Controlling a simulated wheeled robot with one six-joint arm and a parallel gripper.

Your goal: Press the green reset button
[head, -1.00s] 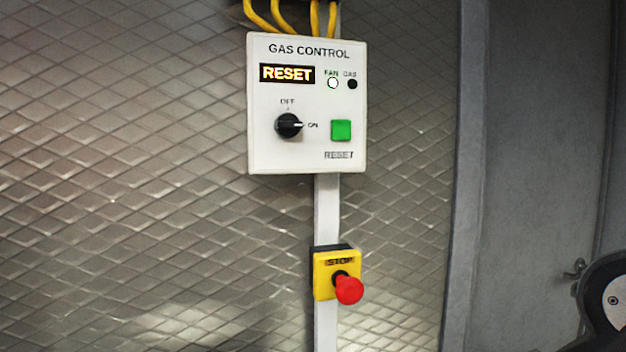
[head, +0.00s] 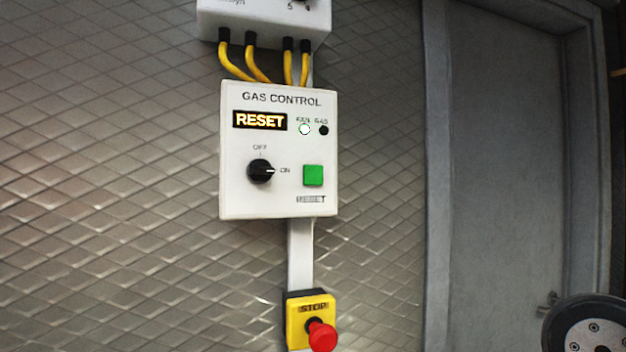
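The green reset button (head: 313,175) is a square on the lower right of the white gas control panel (head: 236,203), above a RESET label. The panel's display (head: 260,120) reads RESET in lit letters. The FAN lamp (head: 304,129) is lit and the GAS lamp (head: 324,130) is dark. The black rotary knob (head: 260,171) points to ON. My gripper is not in view. A dark round part at the lower right edge looks like part of my arm, apart from the panel.
A yellow STOP box (head: 299,321) with a red mushroom button (head: 322,336) sits below the panel on a white conduit (head: 300,253). Yellow cables (head: 258,65) run up to a white box (head: 262,22). A grey door (head: 525,160) is at right. The quilted metal wall (head: 110,170) is clear at left.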

